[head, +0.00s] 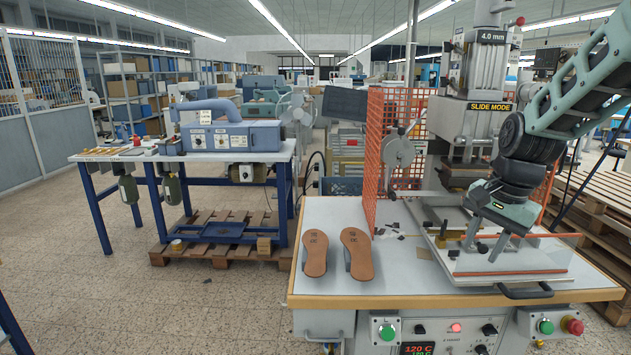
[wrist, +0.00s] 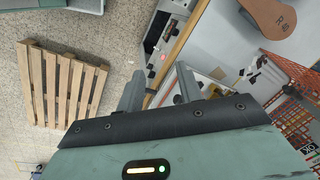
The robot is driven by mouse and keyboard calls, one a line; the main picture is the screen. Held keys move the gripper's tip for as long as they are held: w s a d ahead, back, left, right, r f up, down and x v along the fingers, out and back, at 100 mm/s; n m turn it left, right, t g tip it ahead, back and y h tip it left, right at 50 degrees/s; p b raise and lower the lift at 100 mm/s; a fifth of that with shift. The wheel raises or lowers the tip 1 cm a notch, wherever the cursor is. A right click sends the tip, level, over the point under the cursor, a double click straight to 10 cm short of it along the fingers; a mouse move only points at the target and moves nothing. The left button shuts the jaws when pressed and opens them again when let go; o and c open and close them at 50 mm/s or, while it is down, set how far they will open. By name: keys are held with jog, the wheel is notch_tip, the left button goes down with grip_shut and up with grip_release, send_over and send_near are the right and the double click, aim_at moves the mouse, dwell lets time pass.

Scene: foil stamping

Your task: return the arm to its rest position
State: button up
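My arm comes in from the right in the head view, bent downward in front of the stamping press (head: 480,75). My gripper (head: 484,246) points down over the press's white slide plate (head: 530,262); whether it touches anything there is hard to tell. In the wrist view the two fingers of my gripper (wrist: 160,78) stand apart with nothing held between them. Two brown insoles, a left one (head: 315,254) and a right one (head: 357,254), lie side by side on the press table, both with dark marks near the top. One insole (wrist: 282,18) also shows in the wrist view.
An orange mesh guard (head: 385,140) stands left of the press. Green and red buttons and lit displays (head: 420,349) sit on the table's front. A blue-legged bench with a grey-blue machine (head: 230,137) stands at the left. Wooden pallets (head: 600,215) are stacked at right. Open floor lies front left.

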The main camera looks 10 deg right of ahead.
jog(key=s+a+f+n, duration=0.25)
jog(key=a+n, duration=0.35)
jog(key=a, duration=0.7)
jog(key=s+a+f+n+g+b, duration=0.1)
jog(key=s+a+f+n+b, duration=0.1)
jog(key=s+a+n, duration=1.2)
jog(key=s+a+f, duration=0.1)
jog(key=s, duration=0.3)
jog(key=shift+s+f+g, duration=0.2)
jog(key=shift+s+g, duration=0.1)
